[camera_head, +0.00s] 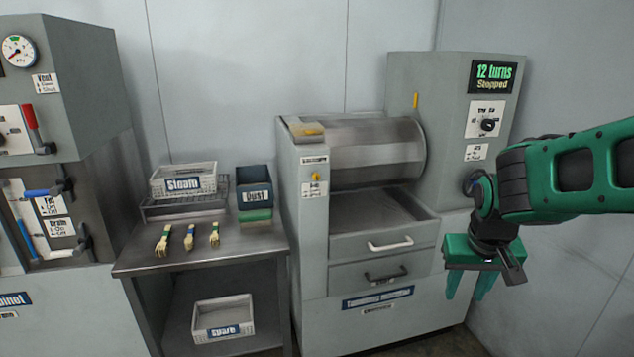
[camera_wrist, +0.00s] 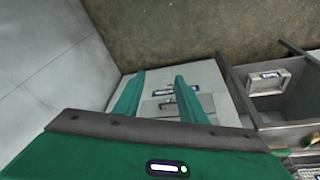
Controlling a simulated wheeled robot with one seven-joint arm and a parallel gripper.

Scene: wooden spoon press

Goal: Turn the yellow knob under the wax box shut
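The small yellow knob (camera_head: 316,176) is on the upper front of the grey drum machine's left post, above a small white label. The wax box (camera_head: 304,128), a small box with yellowish contents, sits on top of that post, above the knob. I cannot tell the knob's turn position at this size. My gripper (camera_head: 470,285) hangs at the right in the head view, well to the right of the knob and lower, pointing down. In the wrist view its two green fingers (camera_wrist: 157,95) are apart with nothing between them. The knob does not show in the wrist view.
The drum (camera_head: 375,150) and two drawers with handles (camera_head: 390,244) lie between my gripper and the knob. A tall control cabinet (camera_head: 430,85) reads "12 turns Stopped".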

